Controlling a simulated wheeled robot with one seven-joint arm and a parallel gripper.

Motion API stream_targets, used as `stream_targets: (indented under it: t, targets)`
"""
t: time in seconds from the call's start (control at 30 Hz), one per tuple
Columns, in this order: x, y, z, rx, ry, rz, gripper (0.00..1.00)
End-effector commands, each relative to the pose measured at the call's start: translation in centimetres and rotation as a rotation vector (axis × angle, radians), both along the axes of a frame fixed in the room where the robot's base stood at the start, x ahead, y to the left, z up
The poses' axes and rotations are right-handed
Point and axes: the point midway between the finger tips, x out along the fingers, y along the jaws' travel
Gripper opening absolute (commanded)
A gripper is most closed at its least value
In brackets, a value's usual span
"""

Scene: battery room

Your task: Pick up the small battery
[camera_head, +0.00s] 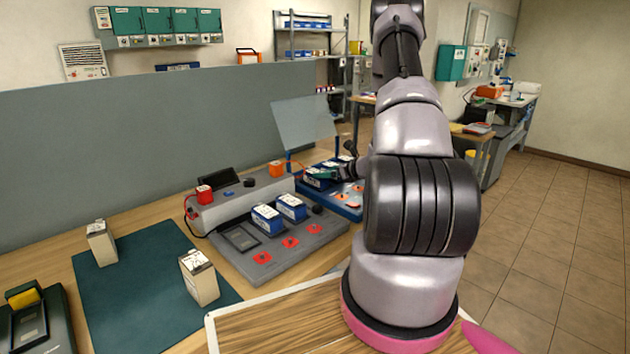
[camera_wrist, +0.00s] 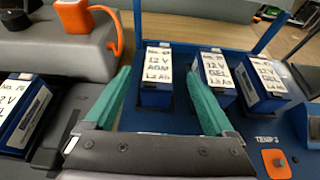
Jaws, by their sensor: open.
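Several blue batteries with white labels stand in a row in a blue tray. In the wrist view the leftmost battery (camera_wrist: 158,90), marked 12 V AGM, lies between the two green fingers of my gripper (camera_wrist: 158,73). The fingers are apart, with a gap on each side of it. A 12 V GEL battery (camera_wrist: 217,72) is just right of the right finger, and another battery (camera_wrist: 262,85) is beyond it. In the head view my gripper (camera_head: 322,173) is over the blue tray (camera_head: 345,210), partly hidden by my arm. I cannot tell which battery is the small one.
Two more blue batteries (camera_head: 267,218) (camera_head: 291,207) sit on the grey tester (camera_head: 262,262). Two beige batteries (camera_head: 101,243) (camera_head: 199,277) stand on the dark green mat (camera_head: 135,305). A clear panel (camera_head: 305,122) rises behind the tray. An orange plug (camera_wrist: 74,15) is at upper left.

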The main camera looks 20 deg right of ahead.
Motion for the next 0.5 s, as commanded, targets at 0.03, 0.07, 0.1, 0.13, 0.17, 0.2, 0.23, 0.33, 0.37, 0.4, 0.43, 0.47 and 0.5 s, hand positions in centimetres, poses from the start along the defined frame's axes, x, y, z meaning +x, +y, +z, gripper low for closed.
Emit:
stream_targets:
  t: [0.03, 0.07, 0.1, 0.13, 0.17, 0.2, 0.23, 0.33, 0.37, 0.4, 0.43, 0.47, 0.5]
  targets:
    - [0.4, 0.2, -0.2, 0.0, 0.0, 0.0, 0.89]
    - [0.5, 0.2, -0.2, 0.0, 0.0, 0.001, 0.89]
    - [0.7, 0.4, -0.3, 0.0, 0.001, 0.001, 0.89]
    - [0.9, 0.5, -0.4, 0.0, 0.001, 0.002, 0.89]
    - [1.1, 0.6, -0.5, 0.0, 0.001, 0.003, 0.89]
    - [1.6, 0.8, -0.7, 0.0, 0.0, 0.003, 0.89]
    - [2.0, 1.0, -0.9, 0.001, -0.001, 0.003, 0.89]
    - [3.3, 1.6, -1.5, 0.001, 0.0, 0.003, 0.89]
    - [3.7, 1.7, -1.7, 0.001, 0.0, 0.002, 0.89]
    - [4.2, 1.9, -1.8, 0.0, 0.0, 0.003, 0.89]
    - [4.5, 2.0, -1.9, -0.001, 0.0, 0.004, 0.89]
    - [4.7, 2.1, -2.0, -0.001, 0.0, 0.004, 0.89]
    - [4.9, 2.1, -2.1, 0.0, 0.0, 0.003, 0.89]
